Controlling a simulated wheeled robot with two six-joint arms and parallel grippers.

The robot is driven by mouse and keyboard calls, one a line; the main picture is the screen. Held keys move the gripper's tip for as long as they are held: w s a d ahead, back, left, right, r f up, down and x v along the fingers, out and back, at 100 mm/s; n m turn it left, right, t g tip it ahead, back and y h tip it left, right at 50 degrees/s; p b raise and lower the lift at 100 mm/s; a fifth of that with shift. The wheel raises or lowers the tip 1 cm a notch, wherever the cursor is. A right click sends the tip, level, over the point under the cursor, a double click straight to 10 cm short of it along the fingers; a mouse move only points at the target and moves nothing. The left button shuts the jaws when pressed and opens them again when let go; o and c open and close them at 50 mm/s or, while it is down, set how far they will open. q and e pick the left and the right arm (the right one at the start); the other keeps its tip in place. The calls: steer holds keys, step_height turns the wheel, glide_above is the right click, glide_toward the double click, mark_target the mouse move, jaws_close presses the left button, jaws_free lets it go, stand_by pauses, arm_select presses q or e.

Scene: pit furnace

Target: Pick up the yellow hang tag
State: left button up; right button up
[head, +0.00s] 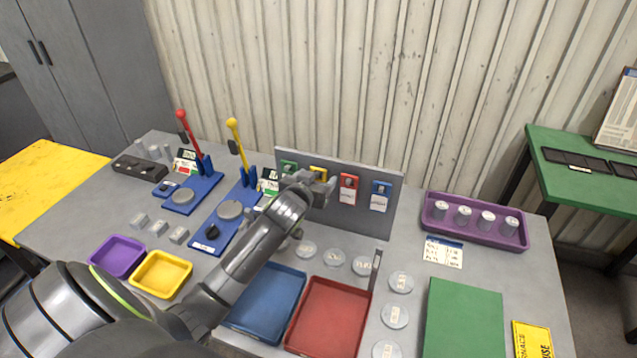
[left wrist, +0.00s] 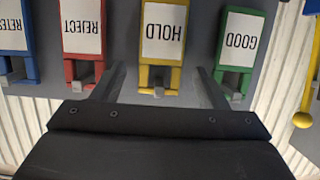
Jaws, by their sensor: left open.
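The yellow hang tag (head: 318,172) hangs on the upright grey board, second from the left in a row of tags. My left gripper (head: 318,185) is in front of it and hides most of it in the head view. In the left wrist view the yellow tag (left wrist: 163,60) appears upside down with a white HOLD label, hanging on a small peg. My right gripper does not show.
A green GOOD tag (left wrist: 238,45) and a red REJECT tag (left wrist: 84,40) flank the yellow one closely. A blue tag (head: 380,195) hangs farther right. Below the board (head: 393,222) are clear round dishes, a blue tray (head: 268,300) and a red tray (head: 326,318).

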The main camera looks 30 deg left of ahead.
arm_select(q)
steer(key=c, duration=1)
steer(key=shift+r, duration=0.1)
steer(key=shift+c, duration=0.2)
